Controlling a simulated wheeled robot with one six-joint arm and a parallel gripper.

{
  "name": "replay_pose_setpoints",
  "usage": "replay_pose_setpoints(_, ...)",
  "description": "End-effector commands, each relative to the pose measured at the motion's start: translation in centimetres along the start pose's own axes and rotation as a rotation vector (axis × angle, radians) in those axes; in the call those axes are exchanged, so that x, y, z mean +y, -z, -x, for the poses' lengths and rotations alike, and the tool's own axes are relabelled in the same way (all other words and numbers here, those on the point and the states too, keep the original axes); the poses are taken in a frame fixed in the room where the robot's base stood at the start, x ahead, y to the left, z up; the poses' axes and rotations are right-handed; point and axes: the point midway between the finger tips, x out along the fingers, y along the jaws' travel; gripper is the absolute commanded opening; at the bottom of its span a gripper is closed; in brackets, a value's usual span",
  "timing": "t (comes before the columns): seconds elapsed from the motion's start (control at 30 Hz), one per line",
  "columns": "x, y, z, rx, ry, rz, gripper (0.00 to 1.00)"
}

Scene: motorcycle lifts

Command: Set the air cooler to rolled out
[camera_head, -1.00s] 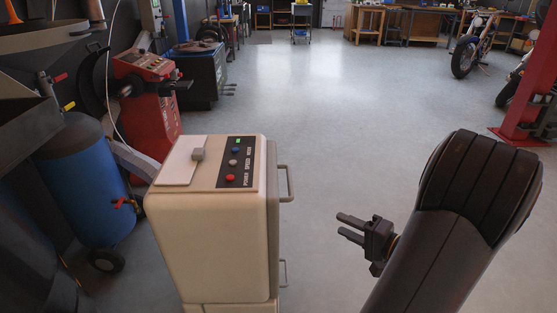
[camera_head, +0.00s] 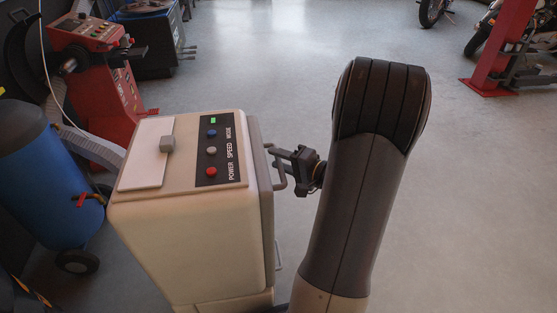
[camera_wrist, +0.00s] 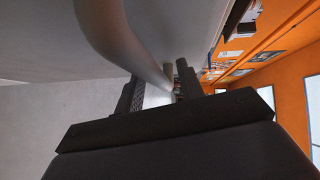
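The air cooler (camera_head: 195,245) is a cream, boxy cabinet standing on the floor left of my arm. Its top has a panel with blue, grey and red buttons labelled mode, speed and power, and a small green light. A grey bar handle (camera_head: 280,181) sticks out from its right side. My gripper (camera_head: 280,158) is at this handle, its fingers reaching left toward the cabinet. In the wrist view the curved grey handle (camera_wrist: 125,40) runs down between my two spread fingers (camera_wrist: 158,88). I cannot tell whether either finger touches it. The cooler's lower part and base are partly hidden.
A blue tank on wheels (camera_head: 45,175) stands close to the cooler's left, with a red machine (camera_head: 100,95) behind it. A red lift post (camera_head: 502,45) and motorcycles are at the far right. The grey floor behind and right of my arm is clear.

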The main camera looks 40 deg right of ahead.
Motion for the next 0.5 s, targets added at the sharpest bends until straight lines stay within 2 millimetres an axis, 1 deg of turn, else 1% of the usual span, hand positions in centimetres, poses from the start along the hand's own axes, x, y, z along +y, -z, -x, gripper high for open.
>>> replay_pose_setpoints(0.1, 0.0, -0.05, -0.42, -0.002, 0.0, 0.0, 0.36)
replay_pose_setpoints(0.33, -0.01, -0.03, -0.46, -0.001, 0.0, 0.0, 0.36)
replay_pose_setpoints(0.37, -0.01, -0.03, -0.46, -0.001, 0.0, 0.0, 0.35)
replay_pose_setpoints(0.5, 0.0, -0.02, -0.44, 0.0, 0.0, 0.0, 0.24)
